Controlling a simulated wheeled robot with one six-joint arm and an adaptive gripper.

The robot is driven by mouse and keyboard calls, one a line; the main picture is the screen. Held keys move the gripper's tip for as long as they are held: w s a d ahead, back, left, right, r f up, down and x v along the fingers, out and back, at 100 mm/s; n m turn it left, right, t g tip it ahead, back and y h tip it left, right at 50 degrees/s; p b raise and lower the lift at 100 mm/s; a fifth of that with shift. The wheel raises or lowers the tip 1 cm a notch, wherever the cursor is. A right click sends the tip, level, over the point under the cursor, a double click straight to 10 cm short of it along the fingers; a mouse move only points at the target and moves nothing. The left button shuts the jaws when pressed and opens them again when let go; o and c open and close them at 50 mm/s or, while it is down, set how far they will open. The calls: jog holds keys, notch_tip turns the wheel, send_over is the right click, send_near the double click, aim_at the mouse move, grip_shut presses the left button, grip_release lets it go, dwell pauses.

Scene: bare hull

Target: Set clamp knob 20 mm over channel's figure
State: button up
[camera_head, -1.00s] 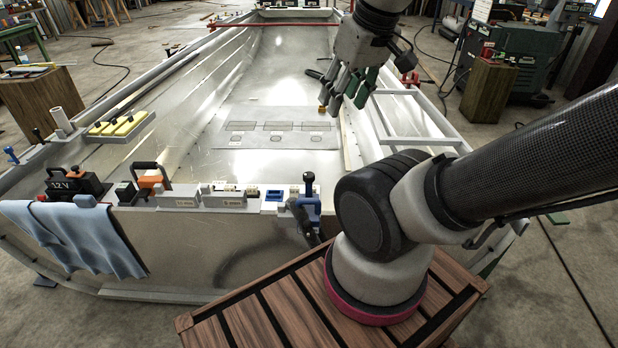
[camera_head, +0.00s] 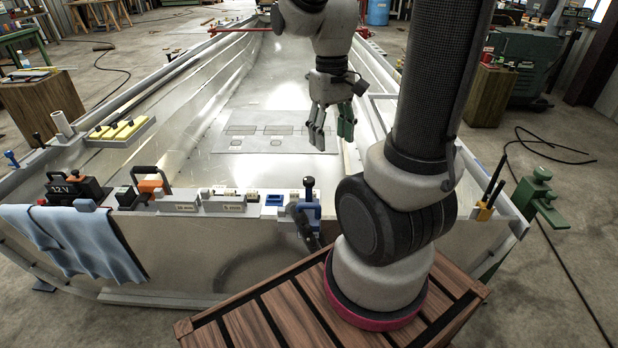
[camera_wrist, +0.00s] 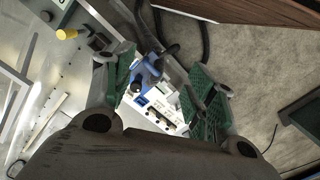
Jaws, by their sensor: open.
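A blue clamp (camera_head: 314,212) with a dark knob (camera_head: 309,181) on top stands on the hull's near edge, right of a small white block with a blue part (camera_head: 275,199). Grey labelled boxes (camera_head: 223,204) sit left of it; their figures are too small to read. My gripper (camera_head: 331,142) is open and empty, over the hull's inside, beyond the clamp. In the wrist view, the clamp (camera_wrist: 152,70) and the white block (camera_wrist: 150,98) show between the open green fingers (camera_wrist: 162,85).
A printed sheet (camera_head: 265,130) lies on the hull floor. A 12 V battery (camera_head: 72,188), a blue cloth (camera_head: 75,240) and an orange-and-black tool (camera_head: 152,184) are on the near edge at left. A green vise (camera_head: 541,195) stands at right.

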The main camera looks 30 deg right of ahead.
jog(key=w+d+f+n+g, duration=0.1)
jog(key=w+d+f, duration=0.1)
jog(key=w+f, duration=0.45)
jog(key=w+d+f, duration=0.1)
jog(key=w+f, duration=0.2)
jog(key=f, duration=0.7)
jog(key=n+t, duration=0.2)
send_over(309, 179)
jog(key=shift+s+f, duration=0.15)
jog(key=shift+f, duration=0.15)
notch_tip(309, 179, down, 7)
jog(key=shift+f, duration=0.2)
jog(key=shift+c, duration=0.3)
jog(key=c, duration=1)
